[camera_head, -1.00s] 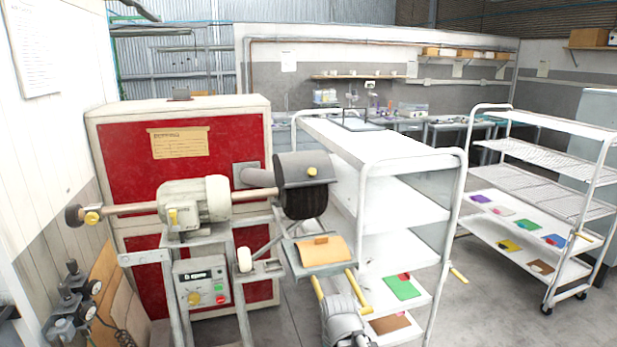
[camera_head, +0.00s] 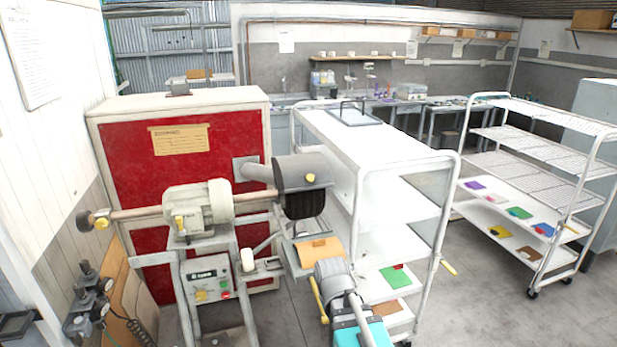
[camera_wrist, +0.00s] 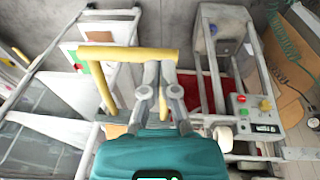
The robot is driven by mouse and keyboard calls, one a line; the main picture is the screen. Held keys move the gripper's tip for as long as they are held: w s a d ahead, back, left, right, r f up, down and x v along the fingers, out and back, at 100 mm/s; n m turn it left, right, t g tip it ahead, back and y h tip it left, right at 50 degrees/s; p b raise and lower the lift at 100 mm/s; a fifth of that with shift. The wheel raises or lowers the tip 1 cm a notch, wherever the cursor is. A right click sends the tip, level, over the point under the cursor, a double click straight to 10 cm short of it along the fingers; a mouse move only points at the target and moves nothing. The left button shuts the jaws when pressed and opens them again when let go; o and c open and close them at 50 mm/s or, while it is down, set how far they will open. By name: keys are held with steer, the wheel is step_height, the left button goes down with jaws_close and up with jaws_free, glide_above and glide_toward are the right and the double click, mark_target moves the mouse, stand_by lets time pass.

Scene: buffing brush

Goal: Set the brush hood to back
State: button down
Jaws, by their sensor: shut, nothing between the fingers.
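An orange pad (camera_head: 318,250) lies on a rest under the brush, close to my arm. A control box (camera_head: 208,275) is below the motor. A red-fronted cabinet (camera_head: 130,190) stands behind. A white cart (camera_head: 385,165) is close on the right; open floor lies beyond it.

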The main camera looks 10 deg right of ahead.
steer(key=w+d+r+n+t+h+p, duration=0.1)
steer(key=w+d+r+n+t+h, duration=0.1)
steer(key=w+r+n+t, duration=0.45)
steer(key=w+d+r+n+t+h+p, duration=0.1)
steer(key=w+r+n+h+p, duration=0.1)
steer(key=w+r+n, duration=0.5)
steer(key=w+a+r+n+t, duration=0.2)
steer(key=w+a+n+t, duration=0.1)
steer(key=w+n, duration=0.3)
steer(key=w+a+r+n+t+y, duration=0.1)
steer(key=w+a+r+n+t, duration=0.2)
steer(key=n, duration=0.6)
steer(key=shift+w+a+r+y, duration=0.15)
steer(key=shift+w+r+y, duration=0.15)
steer(key=shift+w, duration=1.1)
steer(key=shift+t, duration=0.25)
steer(key=b, duration=0.2)
glide_toward(307, 185)
steer(key=w+f, duration=0.2)
steer(key=w, duration=0.1)
steer(key=shift+w+d+r+p, duration=0.45)
steer(key=shift+w+r+p, duration=0.1)
steer(key=shift+r+p, duration=0.2)
steer(key=shift+w+d+r+p, duration=0.4)
steer(key=shift+w+r, duration=0.05)
steer(key=shift+w, duration=0.15)
